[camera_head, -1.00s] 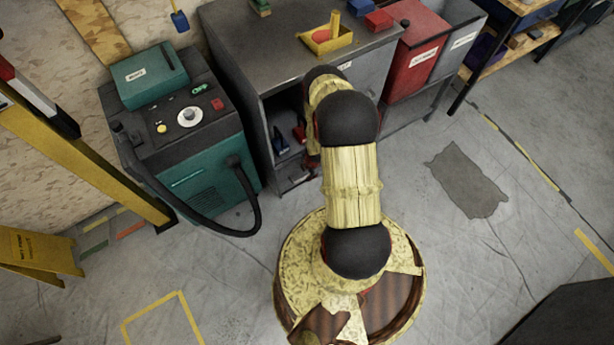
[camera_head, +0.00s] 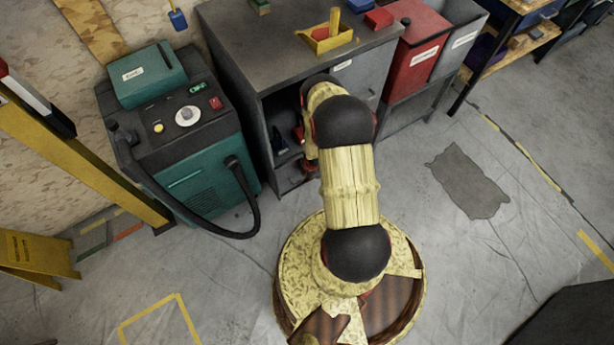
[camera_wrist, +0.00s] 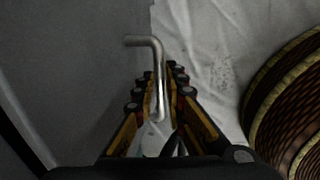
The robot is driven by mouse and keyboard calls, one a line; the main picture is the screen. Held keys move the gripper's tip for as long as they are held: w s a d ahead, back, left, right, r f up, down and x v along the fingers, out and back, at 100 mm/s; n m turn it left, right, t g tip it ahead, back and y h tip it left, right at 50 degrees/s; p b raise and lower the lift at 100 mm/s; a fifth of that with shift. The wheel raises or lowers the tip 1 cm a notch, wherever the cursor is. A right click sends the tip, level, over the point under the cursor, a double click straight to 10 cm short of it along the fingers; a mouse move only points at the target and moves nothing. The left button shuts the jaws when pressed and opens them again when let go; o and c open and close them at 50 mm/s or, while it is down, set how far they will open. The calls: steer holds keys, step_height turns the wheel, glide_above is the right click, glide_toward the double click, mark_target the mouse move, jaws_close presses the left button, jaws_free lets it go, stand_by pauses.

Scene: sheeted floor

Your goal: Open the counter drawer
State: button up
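The grey counter (camera_head: 265,55) stands ahead, with an open compartment at its left. Its right front, with a white label, is partly hidden behind my arm. In the wrist view a grey front panel (camera_wrist: 75,70) fills the left side, and a bent metal bar handle (camera_wrist: 158,65) stands out from it. In the head view my arm hides the handle.
A teal machine (camera_head: 205,170) with a black hose stands left of the counter. Red bin (camera_head: 415,60) and grey bin stand to its right. A yellow tray (camera_head: 330,42) sits on the counter top. Open floor (camera_head: 480,260) lies to the right.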

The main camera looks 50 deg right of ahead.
jaws_close()
stand_by(0.5)
